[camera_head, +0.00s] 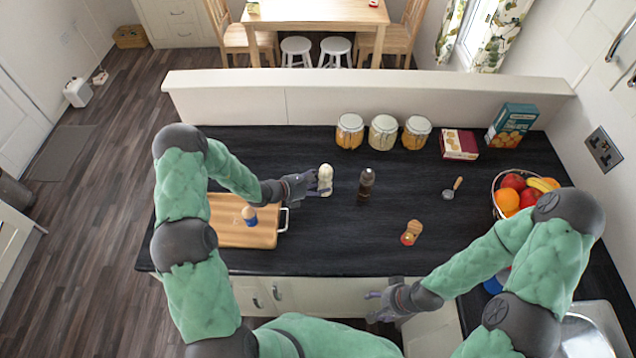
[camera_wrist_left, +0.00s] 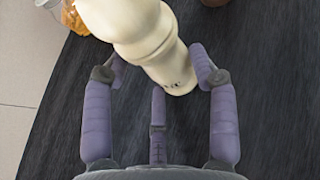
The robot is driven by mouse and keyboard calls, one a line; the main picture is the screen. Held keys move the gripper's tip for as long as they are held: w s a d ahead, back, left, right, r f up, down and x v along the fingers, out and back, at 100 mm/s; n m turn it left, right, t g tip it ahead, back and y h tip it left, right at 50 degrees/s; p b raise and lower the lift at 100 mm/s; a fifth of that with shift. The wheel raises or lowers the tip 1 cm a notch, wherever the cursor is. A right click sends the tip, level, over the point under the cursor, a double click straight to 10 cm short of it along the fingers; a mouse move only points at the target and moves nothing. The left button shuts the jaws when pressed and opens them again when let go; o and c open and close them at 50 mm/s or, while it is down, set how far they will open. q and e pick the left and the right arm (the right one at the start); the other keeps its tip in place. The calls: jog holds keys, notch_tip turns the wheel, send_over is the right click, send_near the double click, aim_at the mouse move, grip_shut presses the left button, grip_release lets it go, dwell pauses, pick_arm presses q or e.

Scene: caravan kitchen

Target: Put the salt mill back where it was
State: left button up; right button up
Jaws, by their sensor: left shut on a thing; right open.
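The salt mill (camera_head: 326,178) is cream-white and stands on the dark counter (camera_head: 318,240), left of a dark brown mill (camera_head: 366,183). My left gripper (camera_head: 315,183) is shut on the salt mill from its left side. In the left wrist view the cream mill (camera_wrist_left: 150,45) sits between the purple fingers (camera_wrist_left: 160,80), with dark lettering near its lower end. Whether its base touches the counter is hard to tell. My right gripper (camera_head: 374,306) is open and empty, in front of the counter's front edge.
Three jars (camera_head: 383,132) stand at the back, with two boxes (camera_head: 459,144) to their right. A wooden board (camera_head: 245,232) bearing a small blue-based item (camera_head: 249,216) lies left. A small wooden item (camera_head: 411,232), a small handled tool (camera_head: 453,188) and a fruit basket (camera_head: 508,207) are right.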

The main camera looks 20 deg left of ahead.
pick_arm(q)
jog(key=shift+f, duration=0.1)
jog(key=o, duration=1.2)
jog(key=shift+c, duration=0.2)
jog(key=v, duration=1.2)
jog(key=shift+s, duration=0.1)
